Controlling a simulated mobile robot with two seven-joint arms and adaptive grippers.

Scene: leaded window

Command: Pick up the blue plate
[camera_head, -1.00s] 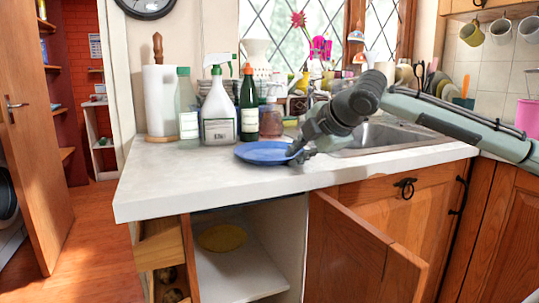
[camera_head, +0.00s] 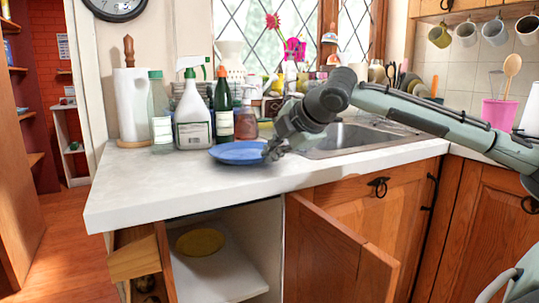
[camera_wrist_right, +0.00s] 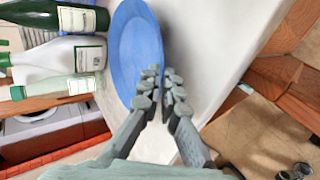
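The blue plate (camera_head: 236,152) is on or just above the white worktop, in front of the bottles. It also shows in the right wrist view (camera_wrist_right: 136,52). My right gripper (camera_head: 272,152) is at the plate's right edge. In the right wrist view its fingers (camera_wrist_right: 164,85) are close together, one on each side of the rim, and look shut on it. I cannot tell whether the plate is clear of the worktop. My left gripper is in neither view.
A white spray bottle (camera_head: 193,125), a green bottle (camera_head: 223,110) and a paper roll (camera_head: 131,105) stand behind the plate. The sink (camera_head: 350,138) is to the right. The worktop (camera_head: 150,180) is bare in front. A cupboard door (camera_head: 335,250) hangs open below.

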